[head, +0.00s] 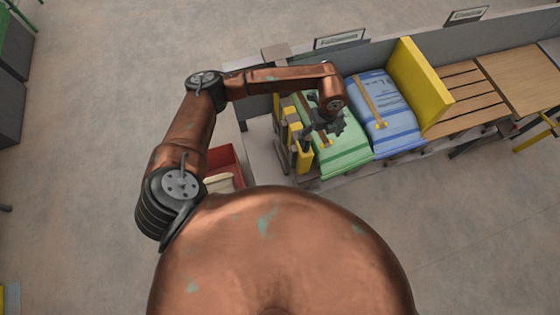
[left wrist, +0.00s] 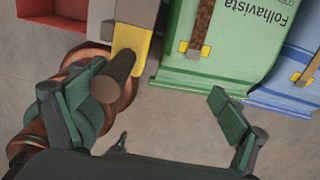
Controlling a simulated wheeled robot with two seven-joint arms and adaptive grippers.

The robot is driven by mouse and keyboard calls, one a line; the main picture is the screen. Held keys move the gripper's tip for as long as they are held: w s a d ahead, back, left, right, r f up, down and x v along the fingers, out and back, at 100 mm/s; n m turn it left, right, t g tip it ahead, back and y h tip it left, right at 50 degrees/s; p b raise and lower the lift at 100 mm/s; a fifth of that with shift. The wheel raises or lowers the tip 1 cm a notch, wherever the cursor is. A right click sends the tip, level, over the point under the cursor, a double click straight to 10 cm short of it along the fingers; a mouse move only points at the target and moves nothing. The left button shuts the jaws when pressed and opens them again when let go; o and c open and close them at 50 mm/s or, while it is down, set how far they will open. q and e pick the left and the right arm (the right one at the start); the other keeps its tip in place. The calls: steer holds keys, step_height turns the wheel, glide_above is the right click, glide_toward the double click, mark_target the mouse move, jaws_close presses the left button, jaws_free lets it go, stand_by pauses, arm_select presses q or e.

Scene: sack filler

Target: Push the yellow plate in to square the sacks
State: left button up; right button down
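A yellow plate (head: 299,140) with dark grey parts stands at the left end of the sack row. In the left wrist view its yellow edge (left wrist: 131,40) shows with a dark round bar (left wrist: 117,75) sticking out. A green sack (head: 345,150) and a blue sack (head: 378,105) lie to its right. My left gripper (head: 329,122) is over the green sack, beside the yellow plate. In the left wrist view my left gripper (left wrist: 150,112) has its fingers wide apart. The bar's end is close to the left-hand finger; I cannot tell if they touch. My right gripper is out of view.
A tall yellow board (head: 420,83) stands right of the blue sack. Beyond it are wooden slats (head: 468,95). A grey wall (head: 385,48) runs along the back. A red bin (head: 226,160) is left of the bench. Open floor lies in front.

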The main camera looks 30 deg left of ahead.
arm_select(q)
steer(key=w+d+b, duration=0.2)
steer(key=w+d, duration=0.2)
steer(key=shift+s+a+p, duration=1.8)
steer(key=shift+s+a, duration=0.15)
step_height(320, 180, up, 9)
steer(key=p, duration=0.6)
